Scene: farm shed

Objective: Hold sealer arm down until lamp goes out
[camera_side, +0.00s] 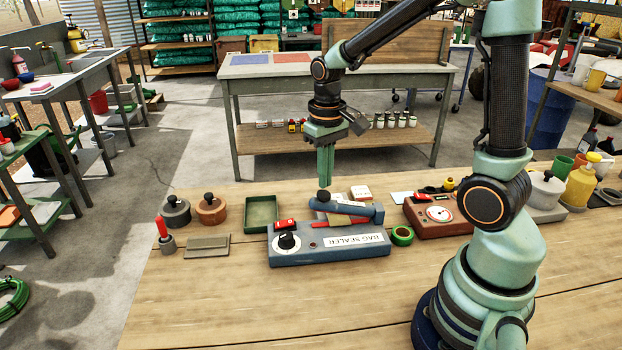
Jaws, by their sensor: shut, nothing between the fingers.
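The blue-grey bag sealer (345,250), labelled BAG SEALER, sits on the wooden bench. Its blue sealer arm (350,210) lies across the top with a red strip below it. I cannot tell how far the arm is raised. A dark knob (324,196) stands at the arm's left end. A small dark red spot (312,245) on the front may be the lamp; whether it is lit is too small to tell. A black dial (287,241) is at the front left. My gripper (325,184) is shut and empty, pointing down just above the knob; whether it touches is unclear.
A green tray (261,214), two round weights and a red-handled tool (163,233) stand left of the sealer. A green tape roll (401,236) and a red-brown device (438,216) are close on the right. The bench front is clear.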

